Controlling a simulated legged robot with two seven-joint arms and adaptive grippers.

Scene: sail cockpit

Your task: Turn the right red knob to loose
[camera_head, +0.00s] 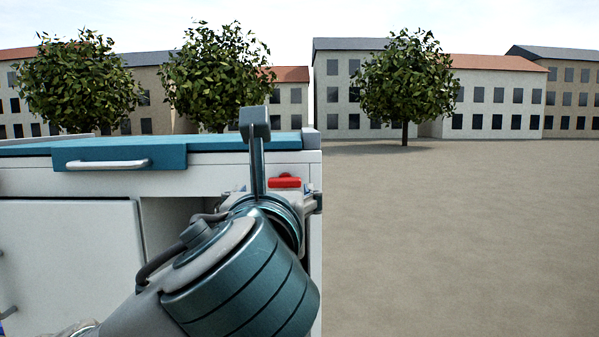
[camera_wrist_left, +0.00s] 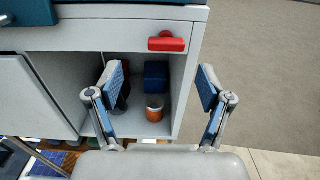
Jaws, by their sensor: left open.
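A red knob (camera_head: 286,182) is on the white front panel near the cabinet's right end, just above my left arm in the head view. In the left wrist view the red knob (camera_wrist_left: 167,43) sits above an open compartment, with a small round red part on top of its wide bar. My left gripper (camera_wrist_left: 160,80) is open and empty, its two blue-padded fingers apart. The knob is beyond the fingertips and between their lines, apart from both. In the head view my left arm hides most of this gripper. My right gripper is in neither view.
The open compartment holds a dark blue box (camera_wrist_left: 156,76) and an orange-and-grey can (camera_wrist_left: 155,108). A white door (camera_wrist_left: 35,100) stands at its left. A teal lid (camera_head: 110,152) with a metal handle tops the cabinet. Open ground (camera_head: 450,230) lies to the right.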

